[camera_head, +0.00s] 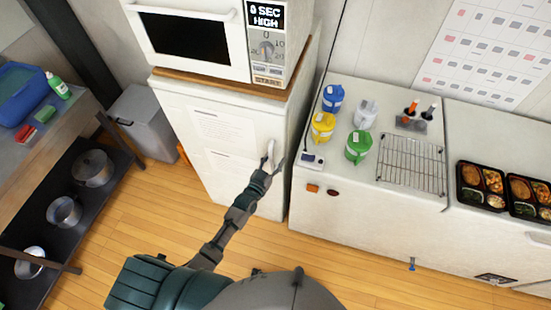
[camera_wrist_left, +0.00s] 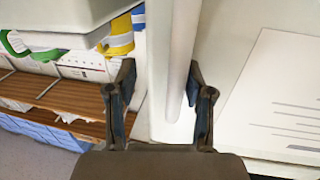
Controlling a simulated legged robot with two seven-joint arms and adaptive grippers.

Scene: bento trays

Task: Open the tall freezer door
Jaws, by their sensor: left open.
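The tall freezer is the white cabinet with papers on its front door (camera_head: 205,165), under the microwave in the head view. The door looks shut. Its pale upright handle (camera_head: 273,149) is near the right edge of the door. My left gripper (camera_head: 271,163) is open at the handle's lower part. In the left wrist view my left gripper (camera_wrist_left: 158,90) has one finger on each side of the pale handle bar (camera_wrist_left: 179,45). I cannot tell whether either finger touches it. A sheet of paper (camera_wrist_left: 285,100) on the door shows at right there. My right gripper is not in view.
The microwave (camera_head: 190,38) stands on the freezer. A white counter (camera_head: 325,205) stands close on the right, with blue, yellow and green containers, a wire rack (camera_head: 412,165) and bento trays. A grey bin (camera_head: 145,120) stands left. Wooden floor (camera_head: 150,225) in front is clear.

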